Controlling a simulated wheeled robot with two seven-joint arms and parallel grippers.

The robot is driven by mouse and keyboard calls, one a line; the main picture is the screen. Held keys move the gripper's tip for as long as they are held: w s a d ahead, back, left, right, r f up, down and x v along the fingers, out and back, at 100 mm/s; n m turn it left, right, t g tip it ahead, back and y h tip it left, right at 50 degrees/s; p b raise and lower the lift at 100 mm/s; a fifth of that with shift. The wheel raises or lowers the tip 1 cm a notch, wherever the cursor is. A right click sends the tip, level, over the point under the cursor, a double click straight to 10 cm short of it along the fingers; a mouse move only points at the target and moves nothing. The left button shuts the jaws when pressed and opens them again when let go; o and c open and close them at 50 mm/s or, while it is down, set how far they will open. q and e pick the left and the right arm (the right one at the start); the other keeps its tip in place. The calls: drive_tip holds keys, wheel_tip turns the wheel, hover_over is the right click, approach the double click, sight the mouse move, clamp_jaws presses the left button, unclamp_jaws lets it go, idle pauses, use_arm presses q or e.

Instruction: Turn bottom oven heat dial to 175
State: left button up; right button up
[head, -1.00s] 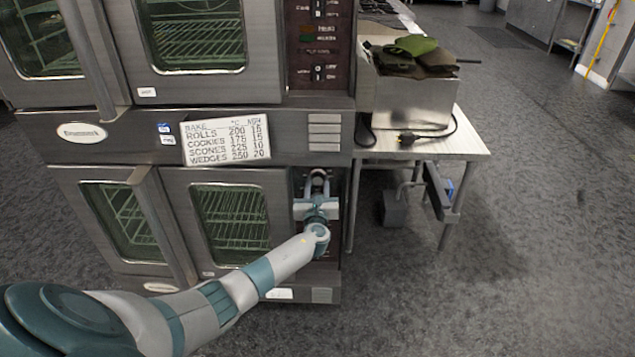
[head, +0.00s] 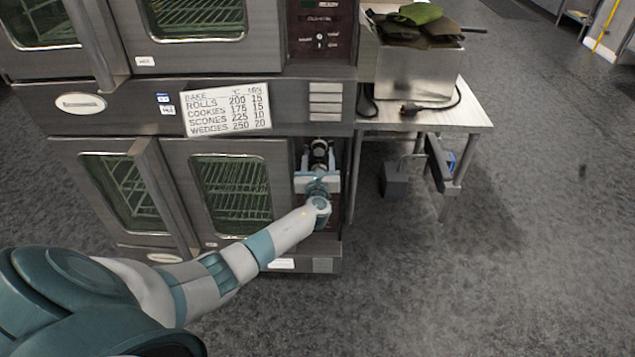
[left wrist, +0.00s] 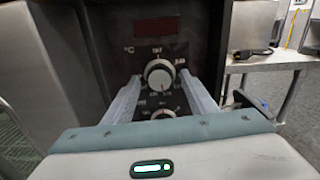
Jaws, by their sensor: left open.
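The bottom oven's control panel (left wrist: 130,50) fills the middle of the left wrist view. Its upper dial (left wrist: 159,74) is a pale round knob with a black face, beside a "°C" mark and a ring of numbers too small to read surely. A second, lower dial (left wrist: 163,114) is partly hidden by my gripper body. My left gripper (left wrist: 160,80) is open, one finger on each side of the upper dial; I cannot tell whether they touch it. In the head view the left gripper (head: 318,158) covers much of this panel. My right gripper is out of view.
A bake chart (head: 226,110) on the oven front lists cookies at 175. A steel table (head: 440,120) stands right of the panel, bearing a metal box (head: 415,75) with cloths and a black cord. Oven doors lie to the left.

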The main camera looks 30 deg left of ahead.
use_arm(q)
drive_tip(key=v, duration=1.6)
drive_tip(key=shift+s, duration=0.3)
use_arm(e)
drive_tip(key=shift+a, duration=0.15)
use_arm(q)
drive_tip(key=shift+d, duration=0.1)
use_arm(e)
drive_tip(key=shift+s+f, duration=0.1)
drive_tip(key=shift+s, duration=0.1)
use_arm(q)
drive_tip(key=shift+f, duration=0.15)
